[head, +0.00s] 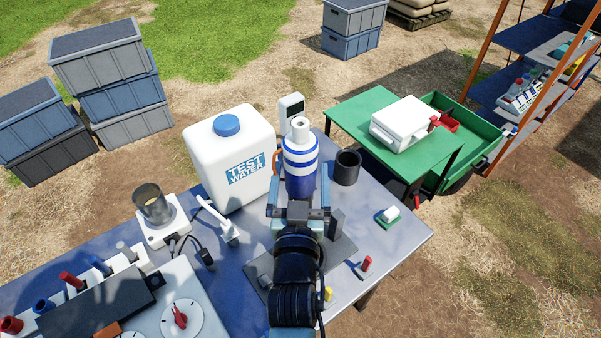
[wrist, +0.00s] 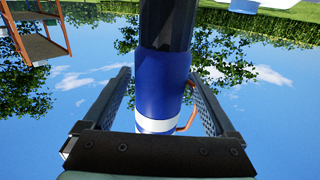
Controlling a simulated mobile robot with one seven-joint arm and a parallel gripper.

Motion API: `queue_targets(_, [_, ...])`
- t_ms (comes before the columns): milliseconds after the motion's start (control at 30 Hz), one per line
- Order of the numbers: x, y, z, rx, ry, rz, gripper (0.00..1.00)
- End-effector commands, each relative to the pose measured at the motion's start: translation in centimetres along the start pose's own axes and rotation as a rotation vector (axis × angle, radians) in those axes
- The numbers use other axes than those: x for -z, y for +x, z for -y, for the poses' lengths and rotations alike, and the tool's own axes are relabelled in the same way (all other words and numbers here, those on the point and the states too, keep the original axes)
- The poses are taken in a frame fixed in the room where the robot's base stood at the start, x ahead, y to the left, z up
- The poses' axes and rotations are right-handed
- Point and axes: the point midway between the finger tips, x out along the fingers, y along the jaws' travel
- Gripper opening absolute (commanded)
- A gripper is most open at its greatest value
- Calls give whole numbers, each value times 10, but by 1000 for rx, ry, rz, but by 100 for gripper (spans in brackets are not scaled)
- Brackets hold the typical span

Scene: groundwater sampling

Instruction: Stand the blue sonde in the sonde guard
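In the wrist view the sonde (wrist: 164,85) is a blue cylinder with a white band and a black section. My gripper (head: 299,188) has its fingers on either side of the sonde's body. The wrist view shows my gripper (wrist: 161,75) with a thin gap at the left finger; contact at the right finger is unclear. The sonde's lower end is hidden. The black open cylinder (head: 347,168) to the right looks like the sonde guard and appears empty.
A white test-water jug (head: 228,190) stands left of the sonde, and a handheld meter (head: 290,106) behind it. A small green-and-white item (head: 389,216) and a red-capped item (head: 364,267) are at right. A green table (head: 350,115) stands beyond.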

Motion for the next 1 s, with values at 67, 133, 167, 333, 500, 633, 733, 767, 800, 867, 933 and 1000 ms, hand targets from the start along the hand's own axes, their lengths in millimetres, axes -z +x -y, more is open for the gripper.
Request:
queue_targets(67, [0, 0, 0, 0, 0, 0, 100])
queue_targets(133, [0, 0, 0, 0, 0, 0, 100])
queue_targets(167, [0, 0, 0, 0, 0, 0, 100])
queue_targets(333, [3, 0, 0, 0, 0, 0, 100])
queue_targets(500, [0, -17, 1, 1, 2, 1, 100])
queue_targets(633, [-2, -41, 1, 1, 2, 1, 100])
queue_targets(733, [-3, -61, 1, 1, 1, 2, 100])
queue_targets(767, [-2, -67, 1, 1, 1, 2, 100])
queue_targets(800, [-2, -75, 1, 2, 0, 2, 100])
queue_targets(867, [-2, -85, 1, 1, 1, 2, 100])
queue_targets(933, [-1, -96, 0, 0, 1, 1, 100])
queue_targets(1000, [-1, -104, 0, 1, 1, 1, 100])
